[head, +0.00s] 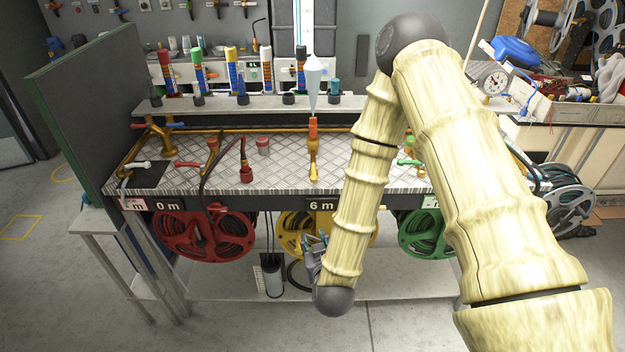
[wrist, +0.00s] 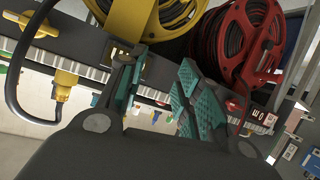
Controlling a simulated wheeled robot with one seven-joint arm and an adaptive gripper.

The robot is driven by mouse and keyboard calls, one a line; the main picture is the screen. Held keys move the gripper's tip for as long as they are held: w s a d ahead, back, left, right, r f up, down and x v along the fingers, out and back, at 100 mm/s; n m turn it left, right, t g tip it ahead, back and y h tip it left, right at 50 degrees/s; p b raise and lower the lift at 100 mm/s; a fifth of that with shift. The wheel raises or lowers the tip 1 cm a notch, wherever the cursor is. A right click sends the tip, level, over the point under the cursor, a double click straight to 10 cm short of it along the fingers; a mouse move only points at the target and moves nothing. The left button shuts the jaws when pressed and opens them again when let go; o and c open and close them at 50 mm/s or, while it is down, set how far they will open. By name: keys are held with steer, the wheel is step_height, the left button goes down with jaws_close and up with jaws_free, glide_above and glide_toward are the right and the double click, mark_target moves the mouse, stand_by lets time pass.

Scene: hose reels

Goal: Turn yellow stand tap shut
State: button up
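The yellow stand tap (head: 313,166) stands upright on the bench, in line with the yellow hose reel (head: 292,222) below. An orange-red piece sits on its top, and a pale teardrop shape (head: 314,85) rises above it. I cannot make out its handle position. My gripper (head: 313,262) is low in front of the yellow reel, below the bench edge and apart from the tap. In the wrist view, my gripper (wrist: 155,88) has its teal finger pads spread with nothing between them. A yellow fitting (wrist: 63,85) shows at left there; I cannot tell if it is the tap.
A red reel (head: 207,235) hangs left and a green reel (head: 425,232) right under the bench (head: 280,175). A red lever (head: 188,164) and a small red-handled fitting (head: 246,172) stand left of the tap. My arm covers the bench to its right.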

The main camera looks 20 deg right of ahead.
mark_target(314, 171)
steer(key=w+d+r+m+t+h, duration=0.15)
steer(key=w+r+t+h, duration=0.35)
steer(key=r, duration=0.6)
steer(key=shift+g+y, duration=0.5)
steer(key=shift+y, duration=0.3)
steer(key=p+x, duration=0.2)
steer(key=x, duration=0.9)
steer(key=shift+r, duration=0.1)
steer(key=shift+w, duration=0.1)
jaws_close()
